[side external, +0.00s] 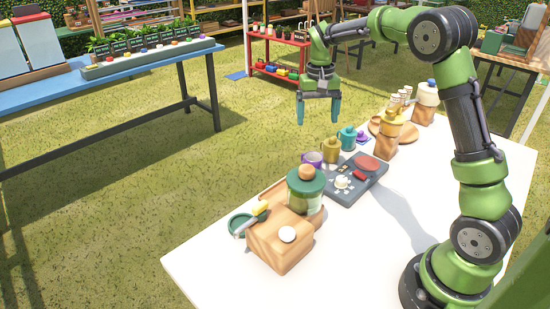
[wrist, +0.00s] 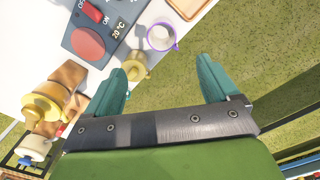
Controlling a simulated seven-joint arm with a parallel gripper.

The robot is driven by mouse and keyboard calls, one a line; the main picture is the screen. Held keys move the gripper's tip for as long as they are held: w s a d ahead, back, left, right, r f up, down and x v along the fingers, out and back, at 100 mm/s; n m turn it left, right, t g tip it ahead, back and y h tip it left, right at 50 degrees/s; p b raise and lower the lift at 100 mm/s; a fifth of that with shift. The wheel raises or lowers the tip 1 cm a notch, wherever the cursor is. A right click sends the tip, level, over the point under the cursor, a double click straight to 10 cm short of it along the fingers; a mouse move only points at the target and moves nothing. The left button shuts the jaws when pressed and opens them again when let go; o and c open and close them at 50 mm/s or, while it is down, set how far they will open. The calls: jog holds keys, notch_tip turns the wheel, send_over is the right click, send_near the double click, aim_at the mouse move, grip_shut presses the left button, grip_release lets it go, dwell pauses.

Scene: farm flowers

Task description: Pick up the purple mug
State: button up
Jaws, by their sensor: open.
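The purple mug (side external: 312,159) stands on the white table near its left edge, partly hidden behind the green-lidded jar in the side view. In the wrist view the purple mug (wrist: 161,37) shows its pale inside and purple rim, with its handle towards the lower right. It lies ahead of the fingertips, near the table edge. My gripper (side external: 319,115) hangs above and beyond the mug in the side view, pointing down, open and empty. Its two teal fingers (wrist: 165,80) are spread apart in the wrist view and touch nothing.
Grass lies beyond the table edge.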

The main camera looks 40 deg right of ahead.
notch_tip(320, 180, down, 11)
jog(key=shift+s+f, duration=0.1)
jog(key=shift+f, duration=0.05)
jog(key=shift+w+d+f, duration=0.15)
jog(key=shift+w+f, duration=0.05)
jog(key=shift+f, duration=1.1)
jog(key=shift+w+d+f, duration=0.1)
jog(key=shift+w+f, duration=0.05)
jog(key=shift+f, duration=1.1)
